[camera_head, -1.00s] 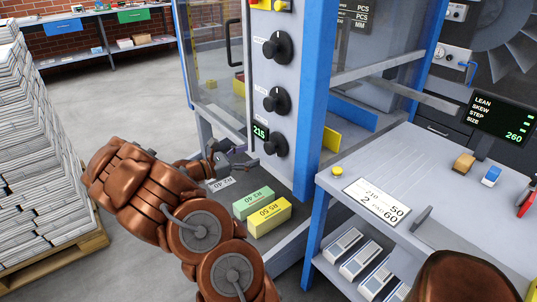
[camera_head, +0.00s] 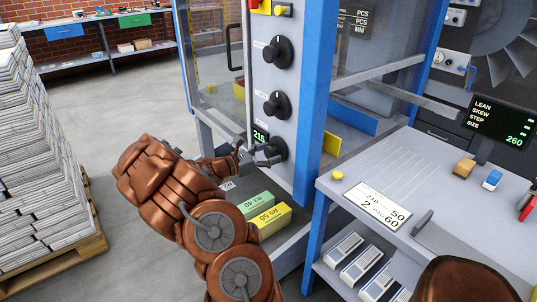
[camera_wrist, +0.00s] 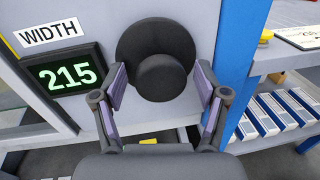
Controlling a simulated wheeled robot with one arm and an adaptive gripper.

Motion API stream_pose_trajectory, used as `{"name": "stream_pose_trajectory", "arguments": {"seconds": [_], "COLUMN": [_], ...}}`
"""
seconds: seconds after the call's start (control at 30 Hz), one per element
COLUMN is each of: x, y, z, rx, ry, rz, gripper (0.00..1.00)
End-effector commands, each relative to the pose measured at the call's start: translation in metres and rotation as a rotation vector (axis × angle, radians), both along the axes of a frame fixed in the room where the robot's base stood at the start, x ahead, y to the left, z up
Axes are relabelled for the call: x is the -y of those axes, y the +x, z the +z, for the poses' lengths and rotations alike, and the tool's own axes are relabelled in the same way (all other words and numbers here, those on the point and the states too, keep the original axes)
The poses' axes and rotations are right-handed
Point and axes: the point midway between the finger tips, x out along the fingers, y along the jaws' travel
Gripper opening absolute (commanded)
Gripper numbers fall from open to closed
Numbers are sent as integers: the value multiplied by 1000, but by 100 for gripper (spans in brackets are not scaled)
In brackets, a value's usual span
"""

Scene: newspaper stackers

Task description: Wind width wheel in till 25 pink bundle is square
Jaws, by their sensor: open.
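The width wheel (camera_head: 278,147) is the lowest of the black knobs on the grey panel. In the wrist view the black wheel (camera_wrist: 163,73) fills the upper middle, beside a WIDTH label (camera_wrist: 50,32) and a green display (camera_wrist: 68,77) reading 215. My gripper (camera_head: 262,156) is open in front of the wheel. In the wrist view its fingers stand on either side of the wheel's lower part; I cannot tell whether they touch it. No pink bundle can be made out in these frames.
Two more black knobs (camera_head: 277,52) sit above. Green (camera_head: 252,205) and yellow (camera_head: 271,219) labelled blocks lie below my arm. A blue post (camera_head: 313,110) stands close right of the panel. A side table (camera_head: 400,180) and a screen (camera_head: 502,120) showing SIZE 260 are at right.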

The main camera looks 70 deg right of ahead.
Motion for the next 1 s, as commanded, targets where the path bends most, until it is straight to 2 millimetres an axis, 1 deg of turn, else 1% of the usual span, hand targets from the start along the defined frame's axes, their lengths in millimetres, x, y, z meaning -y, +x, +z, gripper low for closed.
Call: {"name": "stream_pose_trajectory", "arguments": {"seconds": [0.13,0.7,1.0], "x": [0,0,0], "y": [0,0,1], "z": [0,0,-1], "rx": [0,0,37], "ry": [0,0,-22], "rz": [0,0,1], "gripper": [72,13,13]}}
